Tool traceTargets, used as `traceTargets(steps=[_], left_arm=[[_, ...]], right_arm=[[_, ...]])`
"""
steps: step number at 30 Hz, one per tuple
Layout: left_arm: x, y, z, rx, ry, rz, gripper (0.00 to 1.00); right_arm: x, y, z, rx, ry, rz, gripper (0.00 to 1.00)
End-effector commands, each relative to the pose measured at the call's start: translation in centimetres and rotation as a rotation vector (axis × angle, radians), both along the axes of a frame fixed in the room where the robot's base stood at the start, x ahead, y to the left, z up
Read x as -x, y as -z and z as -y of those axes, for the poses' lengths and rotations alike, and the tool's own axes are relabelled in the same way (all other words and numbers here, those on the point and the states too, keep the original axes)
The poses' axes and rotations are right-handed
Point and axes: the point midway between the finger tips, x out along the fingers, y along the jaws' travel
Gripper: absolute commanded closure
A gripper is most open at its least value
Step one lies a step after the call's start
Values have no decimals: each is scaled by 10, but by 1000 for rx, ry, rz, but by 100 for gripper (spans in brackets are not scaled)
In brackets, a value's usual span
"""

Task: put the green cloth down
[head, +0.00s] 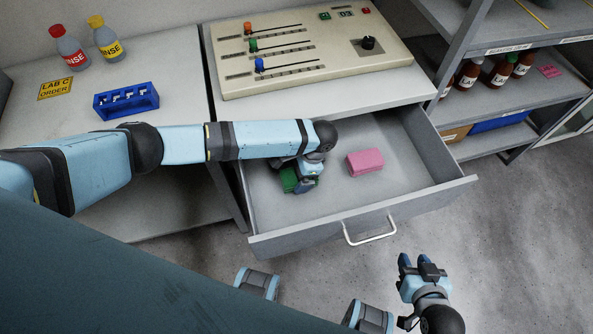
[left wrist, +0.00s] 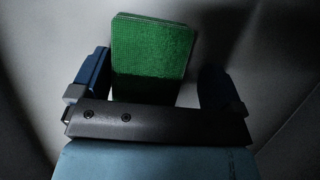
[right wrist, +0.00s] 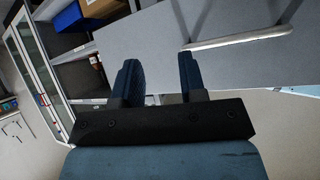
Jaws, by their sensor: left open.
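The green cloth (head: 290,181) is in the open drawer (head: 408,205), at its left side, partly hidden by my left gripper (head: 304,182). In the left wrist view the green cloth (left wrist: 151,55) is a folded block between the two fingers of my left gripper (left wrist: 158,85), with gaps to the fingers, wider on the right. The left gripper is open around it. My right gripper (head: 417,264) is outside the drawer, in front of its handle. In the right wrist view the right gripper's fingers (right wrist: 162,78) are apart with nothing between them.
A pink block (head: 365,162) lies in the drawer, right of the cloth. A control panel (head: 305,47) stands on the counter above. A blue rack (head: 126,100) and two bottles (head: 88,45) stand on the left. The drawer handle (head: 370,232) faces the floor area.

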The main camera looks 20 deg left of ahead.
Motion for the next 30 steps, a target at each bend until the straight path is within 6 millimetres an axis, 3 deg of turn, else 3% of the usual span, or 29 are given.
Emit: traceTargets(steps=[1, 4, 12, 21, 30], left_arm=[[5, 10, -2, -6, -2, -3, 6], [5, 1, -2, -5, 0, -3, 6], [-10, -53, 20, 0, 0, -1, 6], [-52, -51, 83, -1, -2, -2, 6], [-74, -53, 112, -2, -2, -3, 6]], right_arm=[[0, 3, 0, 0, 0, 0, 62], [1, 4, 0, 0, 0, -1, 62], [0, -2, 0, 2, -1, 5, 62], [1, 9, -2, -6, 3, -7, 62], [-2, 3, -4, -8, 0, 14, 62]])
